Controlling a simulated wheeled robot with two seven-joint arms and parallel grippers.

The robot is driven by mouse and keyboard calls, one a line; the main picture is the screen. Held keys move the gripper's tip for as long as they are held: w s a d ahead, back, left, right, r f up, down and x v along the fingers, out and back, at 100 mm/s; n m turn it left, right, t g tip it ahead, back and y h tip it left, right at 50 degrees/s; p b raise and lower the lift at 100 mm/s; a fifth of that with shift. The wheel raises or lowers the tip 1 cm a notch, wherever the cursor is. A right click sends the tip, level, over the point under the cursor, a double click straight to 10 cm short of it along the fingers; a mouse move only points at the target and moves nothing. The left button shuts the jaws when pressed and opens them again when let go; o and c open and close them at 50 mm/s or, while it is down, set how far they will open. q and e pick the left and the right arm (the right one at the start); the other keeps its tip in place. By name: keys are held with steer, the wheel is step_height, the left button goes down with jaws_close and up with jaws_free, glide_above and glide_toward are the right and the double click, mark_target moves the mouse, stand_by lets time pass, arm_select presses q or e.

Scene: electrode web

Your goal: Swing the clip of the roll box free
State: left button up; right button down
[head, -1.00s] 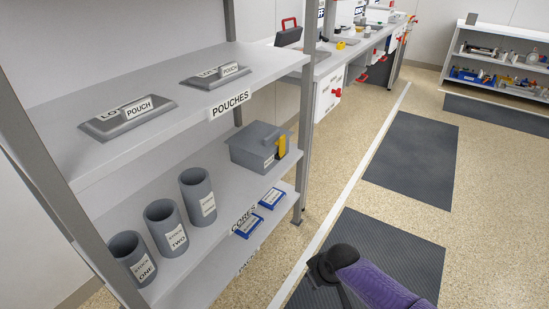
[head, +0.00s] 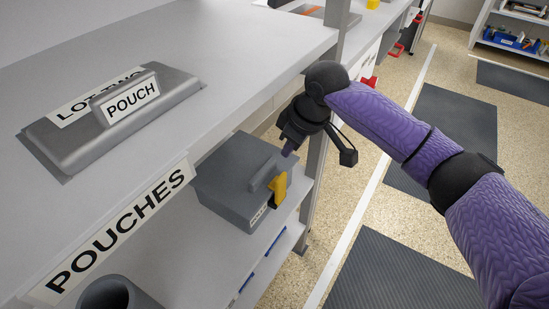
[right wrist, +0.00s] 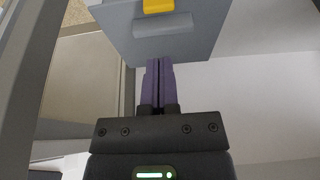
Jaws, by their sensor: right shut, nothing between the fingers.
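The roll box (head: 232,178) is a grey lidded box on the lower shelf, with a bar-like handle on its lid. Its yellow clip (head: 278,189) stands upright at the box's right front side. In the right wrist view the box (right wrist: 195,40) is at the top, with part of the yellow clip (right wrist: 158,6) at the upper edge. My right gripper (head: 287,153) is above and just behind the clip, apart from it. In the right wrist view its purple fingers (right wrist: 159,68) are together, empty, pointing at the box. My left gripper is not in view.
The upper shelf (head: 240,60) with a grey pouch press (head: 110,115) overhangs the box at left. A shelf post (head: 318,150) stands close to my right gripper.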

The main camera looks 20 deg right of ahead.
mark_target(270, 182)
steer(key=b+x, duration=0.7)
steer(key=x, duration=0.3)
steer(key=shift+s+f, duration=0.1)
steer(key=shift+f, duration=0.1)
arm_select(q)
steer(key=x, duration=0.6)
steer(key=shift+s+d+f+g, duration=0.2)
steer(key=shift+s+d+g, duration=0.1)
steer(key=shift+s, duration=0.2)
arm_select(e)
steer(key=shift+r, duration=0.15)
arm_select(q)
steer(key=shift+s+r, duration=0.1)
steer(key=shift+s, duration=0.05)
